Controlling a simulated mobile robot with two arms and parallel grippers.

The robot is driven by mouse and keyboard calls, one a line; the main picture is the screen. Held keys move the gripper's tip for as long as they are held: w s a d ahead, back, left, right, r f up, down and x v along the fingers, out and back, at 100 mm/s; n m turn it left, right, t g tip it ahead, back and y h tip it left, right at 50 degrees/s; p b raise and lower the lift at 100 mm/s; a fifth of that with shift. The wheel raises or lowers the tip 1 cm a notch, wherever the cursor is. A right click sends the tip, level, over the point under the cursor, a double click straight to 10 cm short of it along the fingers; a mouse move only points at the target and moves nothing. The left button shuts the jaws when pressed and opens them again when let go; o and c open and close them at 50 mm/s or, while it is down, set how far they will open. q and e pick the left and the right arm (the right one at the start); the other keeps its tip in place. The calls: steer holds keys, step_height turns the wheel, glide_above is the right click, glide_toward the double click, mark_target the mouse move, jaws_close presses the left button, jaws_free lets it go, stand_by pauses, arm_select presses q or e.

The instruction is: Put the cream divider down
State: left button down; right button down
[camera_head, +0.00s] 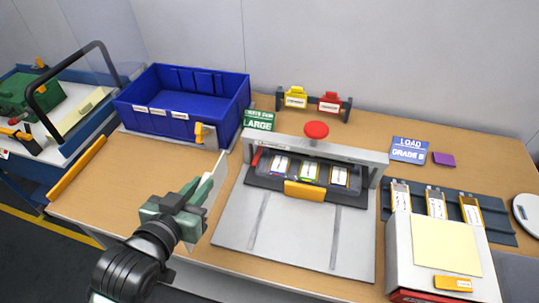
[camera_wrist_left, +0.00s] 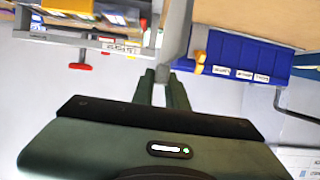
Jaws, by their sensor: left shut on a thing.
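The cream divider (camera_head: 214,178) is a thin pale plate, standing steeply in the head view. My left gripper (camera_head: 190,208) is shut on its lower near part and holds it over the front of the bench, left of the grey press plate. In the left wrist view the divider (camera_wrist_left: 178,35) shows edge-on beyond my left fingers (camera_wrist_left: 163,82). The gripper hides part of it. I cannot tell exactly how high its lower edge is above the bench. My right gripper is not in view.
A blue bin (camera_head: 133,102) stands behind and left of the divider. A press with a red knob (camera_head: 316,130) stands to the right, its grey base plate (camera_head: 290,232) in front. A cart (camera_head: 62,165) stands at the left. Bare bench (camera_head: 130,185) lies between bin and front edge.

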mark_target(214, 171)
arm_select(q)
steer(key=b+x, duration=0.3)
steer(key=b, duration=0.2)
steer(key=shift+r, duration=0.15)
steer(key=w, duration=0.2)
steer(key=w+d+b, duration=0.1)
steer(key=shift+w+r, duration=0.3)
steer(key=w+d+p, duration=0.2)
steer(key=w+d, duration=0.1)
steer(key=w, duration=0.8)
step_height(214, 171, down, 7)
steer(key=shift+b, duration=0.4)
steer(key=shift+d, duration=0.1)
steer(key=c, duration=1.4)
jaws_free()
